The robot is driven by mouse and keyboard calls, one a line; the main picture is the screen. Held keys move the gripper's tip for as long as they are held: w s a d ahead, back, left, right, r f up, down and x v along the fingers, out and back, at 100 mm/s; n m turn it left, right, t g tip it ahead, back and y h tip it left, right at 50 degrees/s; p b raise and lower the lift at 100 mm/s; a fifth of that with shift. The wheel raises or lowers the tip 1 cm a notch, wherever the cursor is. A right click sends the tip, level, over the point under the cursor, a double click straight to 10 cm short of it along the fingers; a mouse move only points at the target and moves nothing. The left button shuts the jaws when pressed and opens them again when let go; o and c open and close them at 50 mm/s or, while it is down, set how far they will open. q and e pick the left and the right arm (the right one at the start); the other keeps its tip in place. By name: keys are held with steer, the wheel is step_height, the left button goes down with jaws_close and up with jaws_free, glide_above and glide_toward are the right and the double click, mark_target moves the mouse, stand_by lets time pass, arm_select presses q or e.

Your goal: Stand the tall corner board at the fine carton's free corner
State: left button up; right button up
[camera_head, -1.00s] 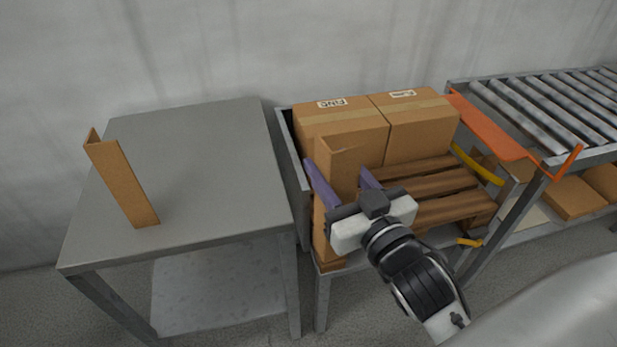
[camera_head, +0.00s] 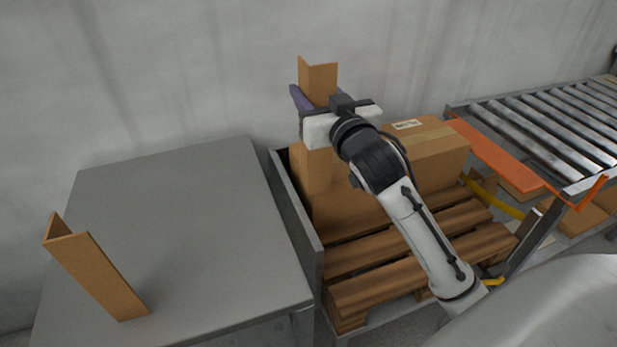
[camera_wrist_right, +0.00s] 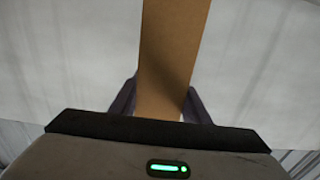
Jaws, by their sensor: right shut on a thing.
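My right gripper (camera_head: 315,100) is shut on a tall brown corner board (camera_head: 319,76), holding it upright. The board's lower part shows below the gripper, in front of the left end of the fine carton (camera_head: 345,205). I cannot tell whether board and carton touch. In the right wrist view the board (camera_wrist_right: 170,50) runs up between the fingers (camera_wrist_right: 160,103). Another corner board (camera_head: 95,275) stands on the grey table at the left. My left gripper is out of view.
Bare pallet slats (camera_head: 400,265) show in front. A grey side wall (camera_head: 298,215) borders the pallet's left. A roller conveyor (camera_head: 550,120) with an orange edge (camera_head: 500,155) stands at the right.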

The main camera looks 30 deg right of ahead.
mark_target(313, 154)
step_height(313, 154, down, 14)
steer(key=b, duration=0.3)
steer(key=shift+s+f+b, duration=0.15)
steer(key=shift+f+b, duration=0.1)
steer(key=shift+b, duration=0.15)
steer(key=shift+f, duration=0.2)
steer(key=o, duration=1.3)
steer(key=shift+r, duration=0.15)
